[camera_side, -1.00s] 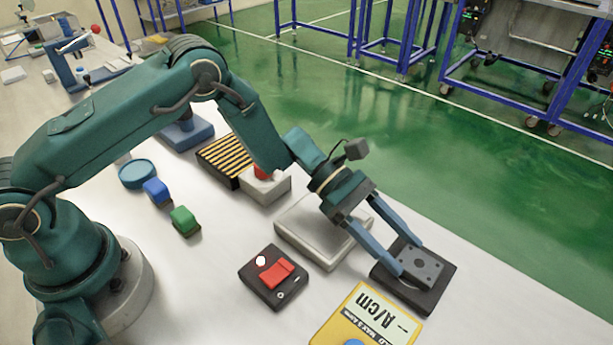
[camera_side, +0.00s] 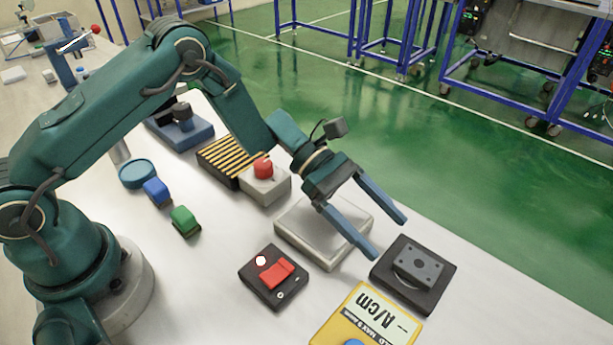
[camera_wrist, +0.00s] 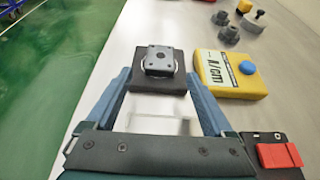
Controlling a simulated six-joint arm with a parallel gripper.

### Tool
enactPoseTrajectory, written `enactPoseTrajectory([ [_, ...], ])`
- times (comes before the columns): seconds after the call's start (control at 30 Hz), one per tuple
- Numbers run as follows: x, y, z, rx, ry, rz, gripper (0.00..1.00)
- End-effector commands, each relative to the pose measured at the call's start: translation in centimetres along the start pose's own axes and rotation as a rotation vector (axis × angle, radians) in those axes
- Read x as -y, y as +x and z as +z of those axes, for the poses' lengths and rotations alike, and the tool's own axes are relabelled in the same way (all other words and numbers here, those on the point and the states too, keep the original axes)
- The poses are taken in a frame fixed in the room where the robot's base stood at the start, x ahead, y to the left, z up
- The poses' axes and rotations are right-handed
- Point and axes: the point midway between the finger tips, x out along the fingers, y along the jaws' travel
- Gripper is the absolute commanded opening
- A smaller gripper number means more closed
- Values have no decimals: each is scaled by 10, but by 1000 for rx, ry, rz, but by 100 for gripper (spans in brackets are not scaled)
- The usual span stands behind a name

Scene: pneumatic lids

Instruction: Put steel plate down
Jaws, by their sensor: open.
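The steel plate (camera_side: 418,266) is a small grey plate with holes. It lies on a black square base (camera_side: 413,291) near the table's right edge. In the wrist view the plate (camera_wrist: 160,60) sits on top of the black base (camera_wrist: 160,84), ahead of the fingers. My gripper (camera_side: 389,237) is open and empty. Its two blue fingers are spread above the table, up and to the left of the plate and apart from it.
A light grey tray (camera_side: 297,246) lies below my gripper. A black box with a red switch (camera_side: 274,277) and a yellow meter (camera_side: 366,318) stand in front. A red-button box (camera_side: 264,185), a striped block (camera_side: 222,160), and green (camera_side: 185,221) and blue (camera_side: 157,191) blocks lie farther left.

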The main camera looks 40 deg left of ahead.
Motion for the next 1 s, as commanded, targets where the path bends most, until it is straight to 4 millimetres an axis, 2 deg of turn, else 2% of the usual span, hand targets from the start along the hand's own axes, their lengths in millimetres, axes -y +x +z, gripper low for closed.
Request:
enactPoseTrajectory([
  [0.1,-2,-28,0,1,-1,8,87],
  [0.3,-1,-63,0,2,0,5,87],
  [0.57,4,-82,6,-16,34,-11,87],
  [0.67,14,-88,19,-68,126,-45,87],
  [0.77,33,-96,36,-156,277,-98,87],
  [1.0,88,-126,60,-420,690,-239,87],
])
